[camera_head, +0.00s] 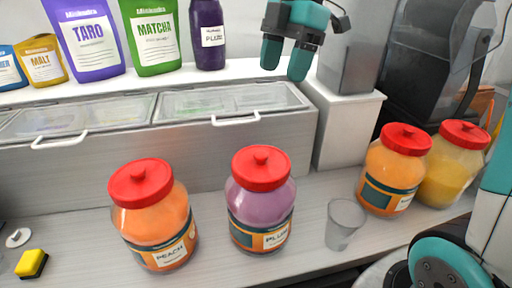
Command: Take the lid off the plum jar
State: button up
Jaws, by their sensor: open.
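The plum jar (262,207) stands upright on the counter near the middle, with purple contents and a label reading PLUM. Its red lid (261,168) with a round knob sits on top of it. My gripper (286,72) hangs at the top, above and a little right of the jar. Its two teal fingers are apart with nothing between them, and it is clear of the lid.
A peach jar (156,222) stands to the left, and two more red-lidded jars (395,172) stand at right. An empty clear cup (343,222) is just right of the plum jar. Behind is a lidded bin unit (180,145) with handles; pouches (88,38) stand above it.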

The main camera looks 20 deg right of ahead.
send_over(261, 154)
jog(key=d, duration=0.2)
notch_tip(261, 154, down, 11)
jog(key=shift+w+r+b, duration=0.15)
jog(key=shift+r+b, duration=0.05)
jog(key=shift+b, duration=0.2)
jog(key=shift+p+x, duration=1)
jog(key=shift+x, duration=1.7)
jog(key=c, duration=1)
jog(key=shift+r, duration=0.1)
